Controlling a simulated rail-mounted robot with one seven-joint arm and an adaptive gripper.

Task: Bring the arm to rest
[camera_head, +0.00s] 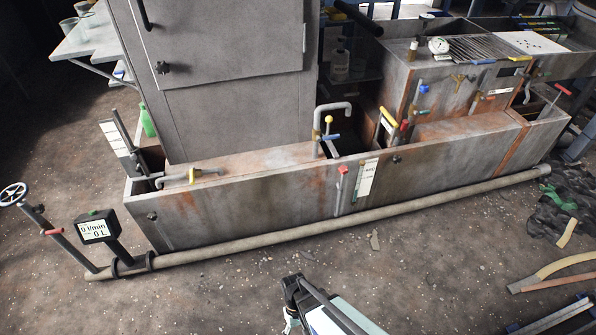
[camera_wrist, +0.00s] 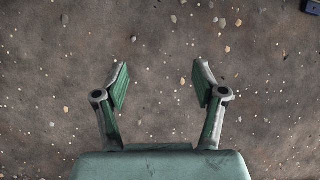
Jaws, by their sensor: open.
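My gripper (camera_wrist: 161,88) shows in the wrist view with its two green-padded fingers spread apart. Nothing is between the fingers, and only bare, pebble-strewn floor lies beyond them. In the head view my arm's end shows at the bottom centre, in front of the long metal trough (camera_head: 250,208) and apart from it. The fingertips are mostly hidden or cut off there.
A pipe (camera_head: 330,226) runs along the floor before the trough. A flow meter (camera_head: 97,229) and a handwheel (camera_head: 13,194) stand at left. Wooden pieces (camera_head: 555,270) lie at right. A dark object (camera_wrist: 312,6) shows at the wrist view's corner. Floor around my gripper is open.

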